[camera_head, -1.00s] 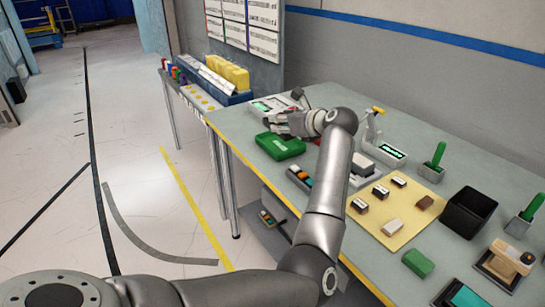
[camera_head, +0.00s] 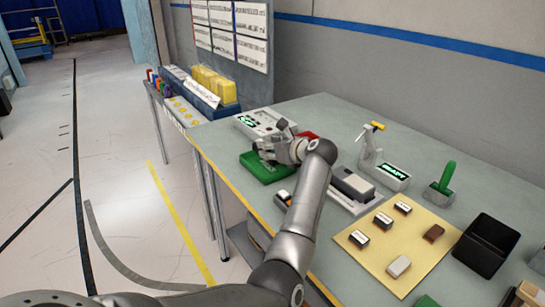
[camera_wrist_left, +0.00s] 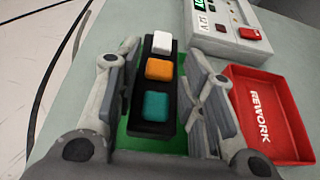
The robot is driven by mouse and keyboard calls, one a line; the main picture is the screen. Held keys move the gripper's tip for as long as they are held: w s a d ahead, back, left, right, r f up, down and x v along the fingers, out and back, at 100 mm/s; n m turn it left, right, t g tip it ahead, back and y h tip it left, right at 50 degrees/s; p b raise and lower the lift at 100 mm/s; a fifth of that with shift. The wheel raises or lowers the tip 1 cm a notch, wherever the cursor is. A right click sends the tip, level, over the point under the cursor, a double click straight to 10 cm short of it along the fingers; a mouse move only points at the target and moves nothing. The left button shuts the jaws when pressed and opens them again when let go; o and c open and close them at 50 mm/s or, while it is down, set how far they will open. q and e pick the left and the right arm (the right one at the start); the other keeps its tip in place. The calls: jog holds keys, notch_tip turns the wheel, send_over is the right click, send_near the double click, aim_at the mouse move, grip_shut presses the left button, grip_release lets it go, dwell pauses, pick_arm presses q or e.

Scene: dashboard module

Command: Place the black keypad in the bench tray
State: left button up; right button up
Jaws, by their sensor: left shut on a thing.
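The black keypad (camera_wrist_left: 158,90), with white, orange and teal buttons, is between the fingers of my left gripper (camera_wrist_left: 160,65) in the left wrist view. The gripper is shut on its sides. A green tray (camera_wrist_left: 178,141) shows beneath and around the keypad; I cannot tell whether they touch. In the head view my left gripper (camera_head: 272,150) is over the green tray (camera_head: 262,174), near the bench's left edge, and its fingers hide the keypad. A red tray marked REWORK (camera_wrist_left: 283,140) lies to the right in the wrist view. My right gripper is out of view.
A grey instrument box (camera_head: 262,121) stands just behind the green tray. A small dark device (camera_head: 283,197) is partly hidden by my left arm. A yellow mat (camera_head: 390,265) with several blocks, a black bin (camera_head: 487,246) and a stand (camera_head: 370,150) occupy the right side.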

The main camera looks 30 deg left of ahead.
pick_arm(q)
jog(key=f, duration=0.1)
jog(key=w+f, duration=0.1)
jog(key=a+f+b, duration=0.1)
jog(key=f, duration=0.1)
jog(key=shift+w, duration=0.15)
jog(key=shift+d+f, duration=0.15)
jog(key=shift+d, duration=0.05)
jog(key=shift+c, duration=0.4)
jog(key=shift+s+d, duration=0.1)
jog(key=shift+s, duration=0.1)
jog(key=shift+f, duration=0.1)
jog(key=o, duration=1.1)
jog(key=shift+w, duration=0.1)
jog(key=shift+o, duration=0.3)
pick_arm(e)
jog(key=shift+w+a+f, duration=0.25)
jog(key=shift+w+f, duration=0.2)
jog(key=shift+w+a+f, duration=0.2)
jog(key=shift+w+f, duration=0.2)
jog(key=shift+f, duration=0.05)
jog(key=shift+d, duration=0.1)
